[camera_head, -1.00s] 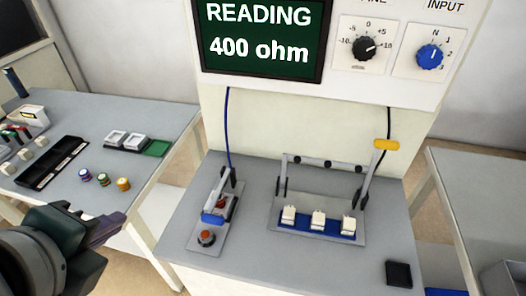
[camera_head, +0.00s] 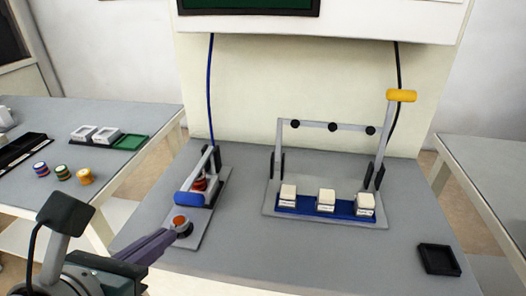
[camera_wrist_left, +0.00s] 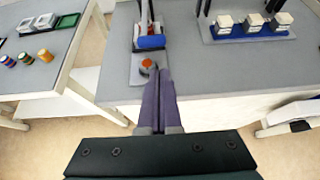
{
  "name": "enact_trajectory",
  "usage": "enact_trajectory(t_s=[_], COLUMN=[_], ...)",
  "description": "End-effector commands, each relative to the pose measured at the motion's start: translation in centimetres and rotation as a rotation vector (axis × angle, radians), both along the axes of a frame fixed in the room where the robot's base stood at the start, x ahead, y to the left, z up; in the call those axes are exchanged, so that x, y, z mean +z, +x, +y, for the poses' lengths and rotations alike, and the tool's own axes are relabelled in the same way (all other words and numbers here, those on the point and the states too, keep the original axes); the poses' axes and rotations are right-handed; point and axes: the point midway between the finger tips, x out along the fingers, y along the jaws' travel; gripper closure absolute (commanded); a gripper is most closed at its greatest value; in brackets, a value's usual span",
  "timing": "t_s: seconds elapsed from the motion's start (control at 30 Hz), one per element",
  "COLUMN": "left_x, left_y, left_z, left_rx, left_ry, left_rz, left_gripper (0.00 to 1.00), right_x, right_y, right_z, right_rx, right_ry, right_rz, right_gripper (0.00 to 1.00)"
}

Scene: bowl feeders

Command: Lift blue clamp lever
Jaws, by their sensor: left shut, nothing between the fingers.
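The blue clamp lever (camera_head: 189,198) is the blue bar at the low front end of the lever arm on the small left fixture. It also shows in the left wrist view (camera_wrist_left: 150,42). An orange-topped button (camera_head: 181,224) sits in front of it on the same grey plate. My left gripper (camera_head: 182,234) is shut and empty, its purple fingers pointing at the fixture. In the left wrist view the fingertips (camera_wrist_left: 158,72) are just short of the button, apart from the blue bar. I cannot tell whether they touch the button. My right gripper is not in view.
A larger fixture with a raised yellow-handled lever (camera_head: 401,96) and several white blocks on a blue strip (camera_head: 341,212) stands to the right. A black tray (camera_head: 439,259) lies at the front right. A side table (camera_head: 90,112) on the left holds coloured discs and trays.

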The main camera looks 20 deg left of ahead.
Motion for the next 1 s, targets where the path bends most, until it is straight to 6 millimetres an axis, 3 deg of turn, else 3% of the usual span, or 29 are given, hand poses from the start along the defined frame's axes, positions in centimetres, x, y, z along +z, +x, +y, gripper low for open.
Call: enact_trajectory(t_s=[0.23,0.7,1.0], left_x=[-0.5,-4.5,-5.1], left_y=[0.6,7.1,8.4], left_z=[0.2,1.7,2.0], left_rx=[0.002,0.005,0.003], left_ry=[-0.002,-0.002,-0.004], left_rz=[0.0,0.0,0.001], left_gripper=[1.0,1.0,1.0], right_x=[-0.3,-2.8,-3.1], right_y=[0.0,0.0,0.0], right_z=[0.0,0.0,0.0], right_rx=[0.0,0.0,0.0], right_ry=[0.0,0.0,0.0], right_rz=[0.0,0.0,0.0], right_gripper=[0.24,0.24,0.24])
